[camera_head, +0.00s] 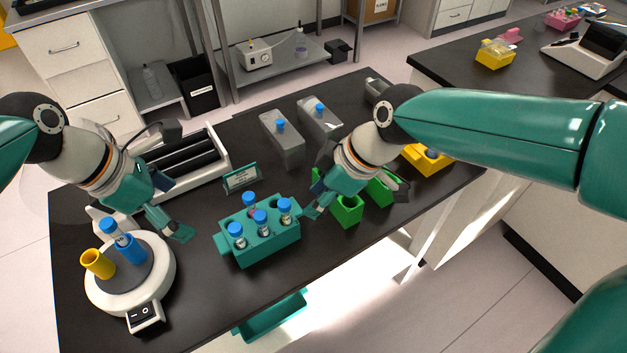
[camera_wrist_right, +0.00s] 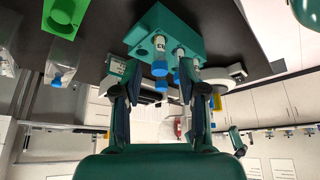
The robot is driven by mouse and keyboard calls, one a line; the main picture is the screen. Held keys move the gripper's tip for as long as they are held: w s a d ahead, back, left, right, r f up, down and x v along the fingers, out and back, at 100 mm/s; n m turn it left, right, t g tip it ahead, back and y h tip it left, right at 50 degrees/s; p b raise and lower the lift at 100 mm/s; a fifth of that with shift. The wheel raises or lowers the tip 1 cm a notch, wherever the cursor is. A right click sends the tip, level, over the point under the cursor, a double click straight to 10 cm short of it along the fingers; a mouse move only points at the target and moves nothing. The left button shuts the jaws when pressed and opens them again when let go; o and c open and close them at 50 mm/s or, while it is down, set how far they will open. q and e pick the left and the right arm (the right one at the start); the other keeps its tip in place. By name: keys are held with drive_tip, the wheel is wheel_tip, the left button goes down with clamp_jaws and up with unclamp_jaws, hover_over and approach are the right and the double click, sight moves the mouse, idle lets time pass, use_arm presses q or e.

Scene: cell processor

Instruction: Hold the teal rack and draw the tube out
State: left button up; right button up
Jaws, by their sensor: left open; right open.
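The teal rack (camera_head: 262,252) stands on the black bench in the head view and holds several upright tubes with blue caps, such as the front-left tube (camera_head: 237,235). My left gripper (camera_head: 172,218) is open and empty to the left of the rack, apart from it. My right gripper (camera_head: 322,203) is open at the rack's right side. In the right wrist view the teal rack (camera_wrist_right: 190,22) and blue-capped tubes (camera_wrist_right: 160,70) show upside down beyond the spread fingers of the right gripper (camera_wrist_right: 160,98). Whether a finger touches the rack is unclear.
A round white device (camera_head: 165,268) with blue and yellow holders and a capped tube stands at front left. A label card (camera_head: 241,178) is behind the rack. Green holders (camera_head: 347,212) stand to its right, partly behind my right gripper. Grey blocks (camera_head: 283,150) stand further back.

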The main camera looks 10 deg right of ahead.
sight(230, 236)
use_arm(q)
drive_tip(key=x, duration=1.7)
drive_tip(key=shift+w+a, duration=0.1)
drive_tip(key=shift+a, duration=0.05)
use_arm(e)
drive_tip(key=r, duration=0.2)
drive_tip(key=a+r, duration=0.1)
drive_tip(key=shift+w, duration=0.35)
use_arm(q)
drive_tip(key=c, duration=1.5)
drive_tip(key=shift+o, duration=0.2)
